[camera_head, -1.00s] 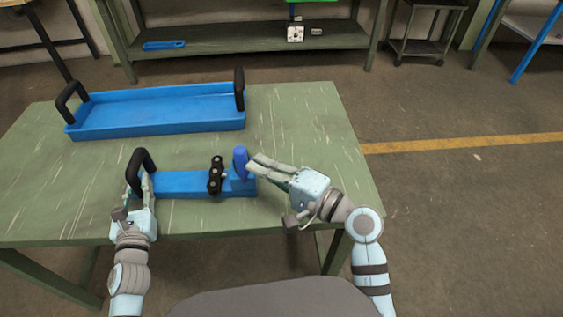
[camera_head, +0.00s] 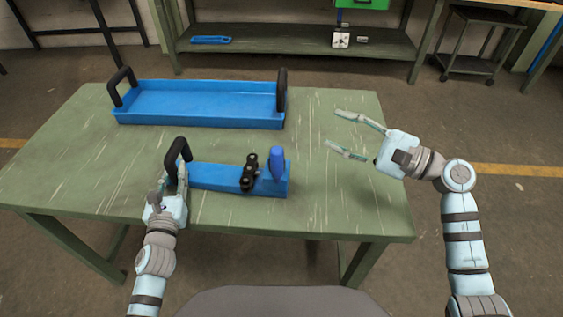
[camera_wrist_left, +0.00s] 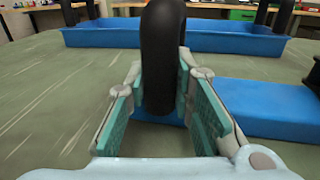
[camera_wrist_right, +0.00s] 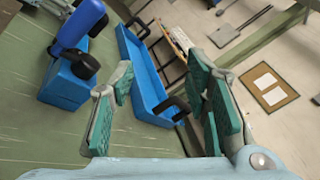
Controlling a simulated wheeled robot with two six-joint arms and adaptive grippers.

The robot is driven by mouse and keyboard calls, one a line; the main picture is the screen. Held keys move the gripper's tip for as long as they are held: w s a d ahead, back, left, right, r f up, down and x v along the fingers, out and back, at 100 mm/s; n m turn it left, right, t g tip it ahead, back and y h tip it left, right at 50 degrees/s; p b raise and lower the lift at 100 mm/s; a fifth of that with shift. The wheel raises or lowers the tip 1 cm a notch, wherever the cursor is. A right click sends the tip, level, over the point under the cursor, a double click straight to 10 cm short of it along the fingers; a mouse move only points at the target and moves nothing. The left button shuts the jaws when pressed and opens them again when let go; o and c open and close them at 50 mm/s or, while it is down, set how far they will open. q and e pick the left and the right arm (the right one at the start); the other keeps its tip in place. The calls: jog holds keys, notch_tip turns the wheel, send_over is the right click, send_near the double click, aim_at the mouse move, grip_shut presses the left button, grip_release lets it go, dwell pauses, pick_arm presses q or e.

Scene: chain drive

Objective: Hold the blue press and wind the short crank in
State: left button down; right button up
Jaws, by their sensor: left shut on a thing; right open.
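The blue press (camera_head: 215,177) lies on the green table, a long block with a black loop handle (camera_head: 178,150) at its left end. At its right end are a black crank part (camera_head: 249,172) and an upright blue grip (camera_head: 276,162). My left gripper (camera_head: 176,183) is shut on the black handle, which also stands between its pads in the left wrist view (camera_wrist_left: 163,60). My right gripper (camera_head: 335,130) is open and empty, to the right of the press and apart from it. The right wrist view shows the blue grip (camera_wrist_right: 80,25) at upper left.
A large blue tray (camera_head: 200,117) with black end handles stands behind the press on the table (camera_head: 330,205). The table's right part is clear. A shelf bench (camera_head: 290,40) stands behind, with a blue tool (camera_head: 211,40) on it.

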aim_at(282, 164)
jog(key=s+a+f+m+g+y, duration=0.2)
jog(key=s+f+m+g, duration=0.3)
jog(key=m+g, duration=0.1)
jog(key=a, duration=0.3)
jog(key=w+a, duration=0.1)
jog(key=a, duration=0.7)
jog(key=shift+w+a+r, duration=0.1)
jog(key=shift+w, duration=0.25)
grip_shut()
jog(key=shift+a+m+t+h, duration=0.4)
jog(key=shift+m+t, duration=0.3)
jog(key=shift+t, duration=0.1)
jog(key=shift+a+m+t+h, duration=0.25)
jog(key=shift+m+t+h, duration=0.25)
jog(key=shift+m+t, duration=0.65)
